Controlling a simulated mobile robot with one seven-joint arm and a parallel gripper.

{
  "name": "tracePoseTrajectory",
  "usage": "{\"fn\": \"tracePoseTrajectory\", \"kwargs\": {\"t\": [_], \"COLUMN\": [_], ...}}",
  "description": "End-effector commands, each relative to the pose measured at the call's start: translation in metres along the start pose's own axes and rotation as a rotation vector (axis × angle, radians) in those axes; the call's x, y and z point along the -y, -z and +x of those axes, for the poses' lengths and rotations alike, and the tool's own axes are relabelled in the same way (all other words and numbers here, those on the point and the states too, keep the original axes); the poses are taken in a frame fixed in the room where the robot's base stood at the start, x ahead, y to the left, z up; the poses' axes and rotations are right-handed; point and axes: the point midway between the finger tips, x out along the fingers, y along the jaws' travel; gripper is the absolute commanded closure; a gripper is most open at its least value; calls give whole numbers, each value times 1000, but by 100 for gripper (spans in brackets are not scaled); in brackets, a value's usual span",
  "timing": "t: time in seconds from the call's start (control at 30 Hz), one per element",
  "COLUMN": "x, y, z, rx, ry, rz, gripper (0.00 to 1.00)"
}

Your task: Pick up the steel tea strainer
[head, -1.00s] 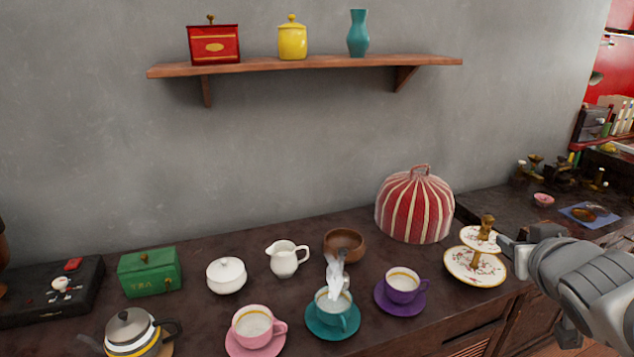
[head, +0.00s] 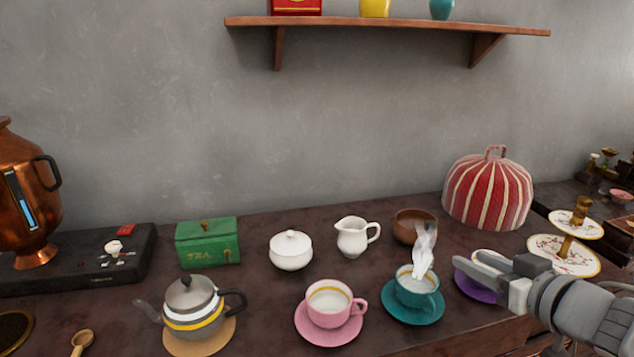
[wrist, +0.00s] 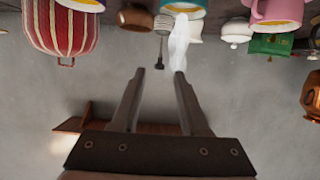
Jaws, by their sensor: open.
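A small grey mesh piece (wrist: 162,24) with a thin stem and dark end, which looks like the steel tea strainer, shows at the top of the wrist view. It appears beside the wooden bowl (wrist: 135,17) and the white steam. In the head view, steam over the teal cup (head: 416,292) blurs that spot, so I cannot make the strainer out clearly. My gripper (head: 470,263) is open and empty, in front of the purple cup and saucer (head: 470,286), partly hiding them. In the wrist view the open fingers (wrist: 160,72) have nothing between them.
The dark counter also holds a pink cup (head: 328,302), white creamer (head: 352,239), sugar bowl (head: 291,253), green tin (head: 208,243), teapot (head: 193,308) and striped tea cosy (head: 487,192). A tiered cake stand (head: 548,252) is at right. A wall shelf (head: 400,25) hangs above.

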Motion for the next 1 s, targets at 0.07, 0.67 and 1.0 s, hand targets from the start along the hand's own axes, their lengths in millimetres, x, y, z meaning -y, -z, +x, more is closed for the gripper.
{"fn": "tracePoseTrajectory", "kwargs": {"t": [0.07,0.67,1.0], "x": [1,2,1], "y": [-1,4,0], "z": [3,58,78], "rx": [3,4,4], "ry": [6,11,5], "rz": [4,8,3], "gripper": [56,56,56]}}
